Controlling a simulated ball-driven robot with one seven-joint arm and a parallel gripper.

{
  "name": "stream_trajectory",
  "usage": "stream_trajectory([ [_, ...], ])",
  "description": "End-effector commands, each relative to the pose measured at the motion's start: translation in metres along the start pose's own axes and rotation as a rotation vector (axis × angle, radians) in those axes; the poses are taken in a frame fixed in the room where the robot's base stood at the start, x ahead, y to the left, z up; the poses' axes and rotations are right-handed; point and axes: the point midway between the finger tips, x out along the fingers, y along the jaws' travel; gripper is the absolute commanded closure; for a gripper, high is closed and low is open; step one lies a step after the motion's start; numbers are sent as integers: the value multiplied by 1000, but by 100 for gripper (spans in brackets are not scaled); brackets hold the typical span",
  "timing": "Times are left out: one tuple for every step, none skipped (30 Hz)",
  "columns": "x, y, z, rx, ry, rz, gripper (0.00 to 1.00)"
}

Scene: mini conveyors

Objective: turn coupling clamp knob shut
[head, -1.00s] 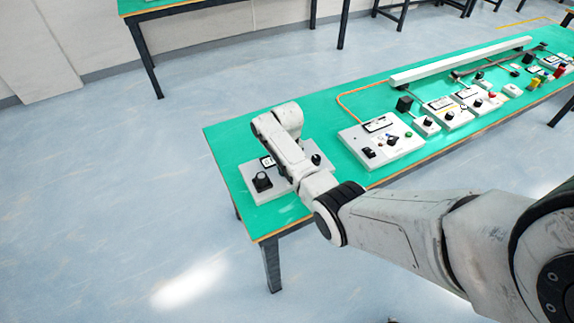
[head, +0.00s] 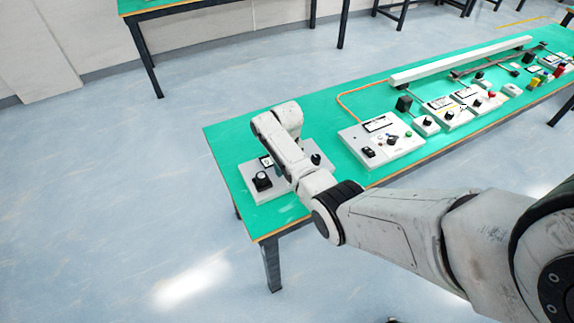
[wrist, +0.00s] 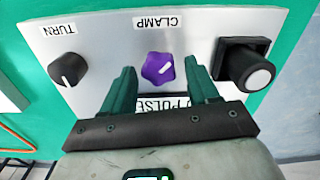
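The clamp knob (wrist: 158,69) is purple and lobed, with a white pointer line toward the upper right of the wrist view. It sits on a grey panel (wrist: 100,40) below the label CLAMP (wrist: 160,22). My gripper (wrist: 160,72) is open, with one green finger on each side of the knob in the picture. Gaps show between the knob and both fingers; I cannot tell how far above the panel the tips are. In the head view the panel (head: 258,197) lies at the near-left end of the green table, and my arm hides the knob and fingers.
A black TURN knob (wrist: 67,69) is on the left of the panel and a black-housed push button (wrist: 243,64) on the right, close to my right finger. In the head view, another control panel (head: 350,137) stands farther right on the green table (head: 228,140).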

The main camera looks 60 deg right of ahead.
Motion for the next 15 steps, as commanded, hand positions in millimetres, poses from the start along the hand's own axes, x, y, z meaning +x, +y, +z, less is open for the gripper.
stream_trajectory([
  [0, 0, 0, 0, -1, 0, 36],
  [0, 0, 0, 0, -1, 0, 36],
  [0, 0, 0, 0, -1, 0, 36],
  [0, 0, 0, -1, -1, 0, 36],
  [1, 0, 0, -1, -1, 0, 36],
  [1, 0, 0, -1, -1, 0, 36],
  [0, 0, 0, -1, -1, 0, 36],
  [0, 0, 0, -1, -1, 0, 36],
  [-1, 0, 0, -1, 0, 0, 36],
  [-3, 0, 0, -1, 0, 0, 36],
  [-5, 0, 0, -1, -1, 0, 36],
  [-10, 0, 0, -1, 0, 0, 36],
  [-14, 0, 0, -1, 2, 0, 36],
  [-18, 0, 0, -1, 1, 0, 36],
  [-25, 0, 0, -1, 3, 0, 36],
])
